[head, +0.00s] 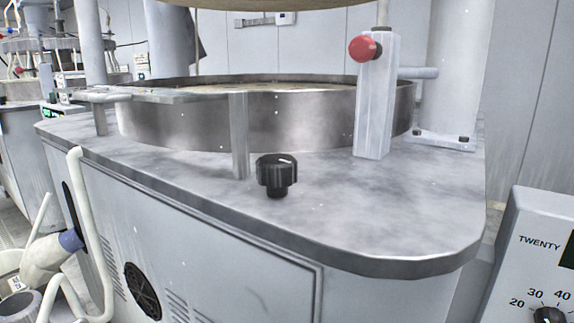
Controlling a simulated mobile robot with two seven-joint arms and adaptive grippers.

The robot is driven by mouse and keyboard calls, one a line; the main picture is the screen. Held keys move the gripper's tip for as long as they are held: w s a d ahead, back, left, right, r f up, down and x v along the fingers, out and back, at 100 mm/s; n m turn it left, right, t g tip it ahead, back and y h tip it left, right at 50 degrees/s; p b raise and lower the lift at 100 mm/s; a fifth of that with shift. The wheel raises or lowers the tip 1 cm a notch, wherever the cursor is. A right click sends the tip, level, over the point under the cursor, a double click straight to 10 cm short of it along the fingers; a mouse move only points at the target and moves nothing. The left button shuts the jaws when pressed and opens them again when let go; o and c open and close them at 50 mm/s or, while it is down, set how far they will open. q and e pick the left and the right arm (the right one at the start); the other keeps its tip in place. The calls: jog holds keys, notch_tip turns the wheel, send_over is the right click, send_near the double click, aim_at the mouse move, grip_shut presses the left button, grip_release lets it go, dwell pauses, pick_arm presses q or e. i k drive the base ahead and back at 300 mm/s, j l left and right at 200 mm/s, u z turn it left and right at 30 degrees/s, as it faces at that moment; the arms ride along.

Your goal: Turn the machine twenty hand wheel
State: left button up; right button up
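A black ribbed knob (277,172), which looks like the hand wheel, stands on a short stem on the grey machine top (390,205) near its front edge. A white pointer line shows on its upper face. A grey-white control box (540,235) at the right edge bears the word TWENTY; it is cut off by the frame. Nothing touches the black knob. Neither of my grippers is in view. A white jointed part with a blue ring (70,241) shows at the lower left; I cannot tell whether it is part of my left arm.
A round metal basin (200,125) sits behind the knob, with a metal post (239,135) just left of it. A white post (376,110) with a red button (363,48) stands behind right. A cream pipe (95,235) rises at the left. The top right of the knob is clear.

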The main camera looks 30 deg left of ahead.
aim_at(277, 171)
jog(key=k+j, duration=0.25)
jog(key=j, duration=0.15)
jog(key=k+j+z, duration=0.1)
jog(key=j, duration=0.25)
jog(key=k+j, duration=0.35)
